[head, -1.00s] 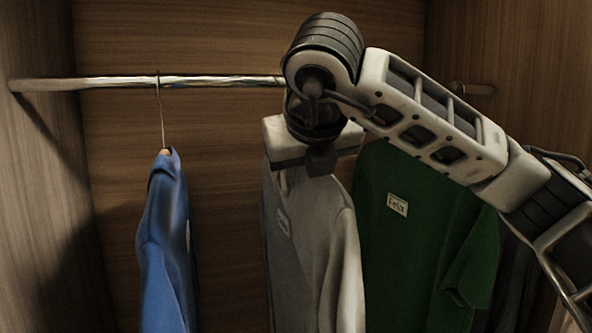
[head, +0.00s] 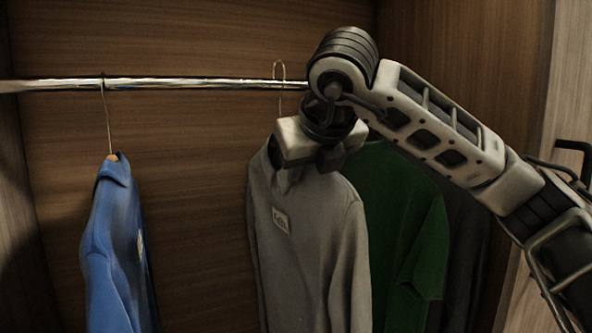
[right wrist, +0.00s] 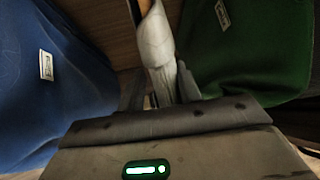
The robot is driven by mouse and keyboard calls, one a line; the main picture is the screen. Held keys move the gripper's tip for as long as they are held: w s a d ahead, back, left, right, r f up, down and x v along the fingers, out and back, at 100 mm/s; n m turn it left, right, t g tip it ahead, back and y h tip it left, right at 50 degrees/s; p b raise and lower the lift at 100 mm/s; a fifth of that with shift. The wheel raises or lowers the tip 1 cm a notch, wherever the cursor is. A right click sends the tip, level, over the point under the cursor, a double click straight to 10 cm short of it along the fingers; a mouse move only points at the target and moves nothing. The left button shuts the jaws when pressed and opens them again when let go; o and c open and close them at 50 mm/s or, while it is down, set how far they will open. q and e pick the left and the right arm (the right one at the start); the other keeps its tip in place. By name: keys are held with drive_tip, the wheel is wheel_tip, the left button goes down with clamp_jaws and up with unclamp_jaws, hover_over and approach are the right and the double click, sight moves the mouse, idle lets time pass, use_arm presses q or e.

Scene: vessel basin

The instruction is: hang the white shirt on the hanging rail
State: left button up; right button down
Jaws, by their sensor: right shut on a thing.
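The white shirt (head: 310,250), greyish in this light with a small label on its chest, hangs below my right gripper (head: 318,165). That gripper is shut at the shirt's top, by the collar. In the right wrist view, pale white cloth (right wrist: 158,45) shows between the fingers (right wrist: 160,88). A wire hanger hook (head: 280,70) rises just left of the gripper at the height of the hanging rail (head: 200,84). I cannot tell whether this hook rests on the rail or is in front of it. My left gripper is not in view.
A blue shirt (head: 115,245) hangs from the rail at the left, with a clear gap beside it. A green shirt (head: 415,220) hangs close behind and right of the white one, and a dark garment (head: 468,250) is further right. Wooden closet walls (head: 450,60) enclose the space.

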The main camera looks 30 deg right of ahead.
drive_tip(key=shift+d, duration=1.2)
drive_tip(key=shift+w+d+r+p, duration=0.1)
drive_tip(key=shift+w+p, duration=0.2)
drive_tip(key=shift+w, duration=0.45)
drive_tip(key=shift+w+p, duration=0.7)
drive_tip(key=shift+p, duration=0.05)
drive_tip(key=shift+w+f+b, duration=0.25)
drive_tip(key=shift+f+b, duration=0.15)
drive_tip(key=shift+f, duration=0.05)
drive_tip(key=shift+w+f+b, duration=0.2)
drive_tip(key=shift+f+b, duration=0.2)
drive_tip(key=shift+f, duration=0.25)
drive_tip(key=shift+f+b, duration=0.1)
drive_tip(key=shift+b, duration=0.25)
drive_tip(key=shift+f, duration=0.1)
